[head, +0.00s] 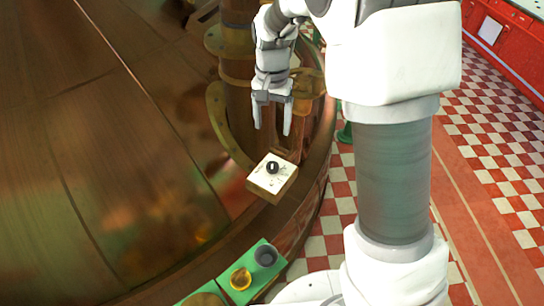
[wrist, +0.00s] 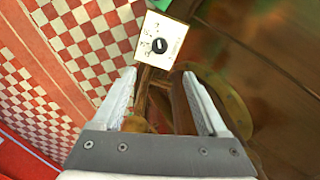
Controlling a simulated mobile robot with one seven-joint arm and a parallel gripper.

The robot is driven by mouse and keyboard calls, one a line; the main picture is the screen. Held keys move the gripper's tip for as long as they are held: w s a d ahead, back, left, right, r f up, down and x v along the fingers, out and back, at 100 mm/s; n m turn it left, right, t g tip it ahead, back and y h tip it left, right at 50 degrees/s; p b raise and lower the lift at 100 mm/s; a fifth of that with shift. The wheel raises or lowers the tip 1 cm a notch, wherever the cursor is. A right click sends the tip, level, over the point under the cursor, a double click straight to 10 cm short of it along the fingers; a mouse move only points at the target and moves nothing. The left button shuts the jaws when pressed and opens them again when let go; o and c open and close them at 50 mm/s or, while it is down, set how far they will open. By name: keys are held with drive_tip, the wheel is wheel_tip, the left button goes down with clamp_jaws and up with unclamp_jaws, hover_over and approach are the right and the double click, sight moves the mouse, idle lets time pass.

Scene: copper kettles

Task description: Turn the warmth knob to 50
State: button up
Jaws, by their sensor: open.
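The warmth knob (head: 272,168) is a small black round knob on a pale, marked dial plate (head: 284,178). The plate tops a small wooden box on the rim beside the large copper kettle (head: 120,130). The knob also shows in the wrist view (wrist: 159,45), near the top, with markings beside it that are too small to read. My gripper (head: 271,118) is open and empty, fingers pointing down, above and behind the box in the head view. In the wrist view my gripper (wrist: 158,76) has its fingers apart, with the knob beyond the tips and not touched.
A green panel (head: 240,290) with a dark round knob (head: 266,256) and a yellow one (head: 240,279) sits nearer on the rim. Copper pipes and curved brackets (head: 228,120) stand close behind my gripper. Red-and-white checkered floor (head: 495,130) lies to the right.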

sight(272, 165)
wheel_tip(272, 165, down, 15)
drive_tip(key=shift+f+p, duration=0.2)
drive_tip(key=shift+p, duration=0.45)
clamp_jaws()
